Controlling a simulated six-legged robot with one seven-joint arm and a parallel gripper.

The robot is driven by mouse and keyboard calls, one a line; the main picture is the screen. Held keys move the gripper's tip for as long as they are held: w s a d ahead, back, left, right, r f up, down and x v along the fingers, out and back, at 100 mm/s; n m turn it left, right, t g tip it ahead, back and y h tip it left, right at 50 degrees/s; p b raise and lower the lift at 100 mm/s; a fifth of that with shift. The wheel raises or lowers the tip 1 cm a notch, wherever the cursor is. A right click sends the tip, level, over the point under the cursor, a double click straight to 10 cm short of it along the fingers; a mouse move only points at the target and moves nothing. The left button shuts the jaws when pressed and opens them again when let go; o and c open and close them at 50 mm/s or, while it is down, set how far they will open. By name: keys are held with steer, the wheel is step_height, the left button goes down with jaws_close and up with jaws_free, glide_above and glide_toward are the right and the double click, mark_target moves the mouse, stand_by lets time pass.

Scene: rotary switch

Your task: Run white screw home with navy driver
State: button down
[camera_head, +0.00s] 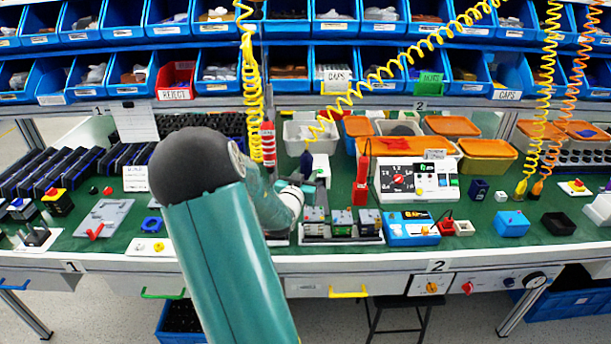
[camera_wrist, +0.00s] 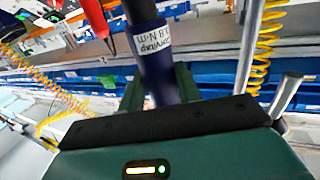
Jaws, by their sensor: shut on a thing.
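The navy driver (camera_wrist: 160,72) stands between my gripper's two fingers (camera_wrist: 160,88) in the wrist view, with a white label reading 0.8 N·m on its body. My gripper is shut on it. In the head view the dark blue driver (camera_head: 306,164) shows at the end of my arm, above the bench, near a coiled yellow cord. Below and to the right, a rack (camera_head: 340,239) holds several small switch units (camera_head: 342,222). The driver's tip is hidden in both views. I cannot make out the white screw.
A white test panel (camera_head: 417,180) and a blue device (camera_head: 411,229) stand further right. Another red tool (camera_head: 268,143) hangs to the left. Yellow coiled cords cross above the green bench.

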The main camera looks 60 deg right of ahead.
mark_target(304, 163)
steer(key=shift+r, duration=2.3)
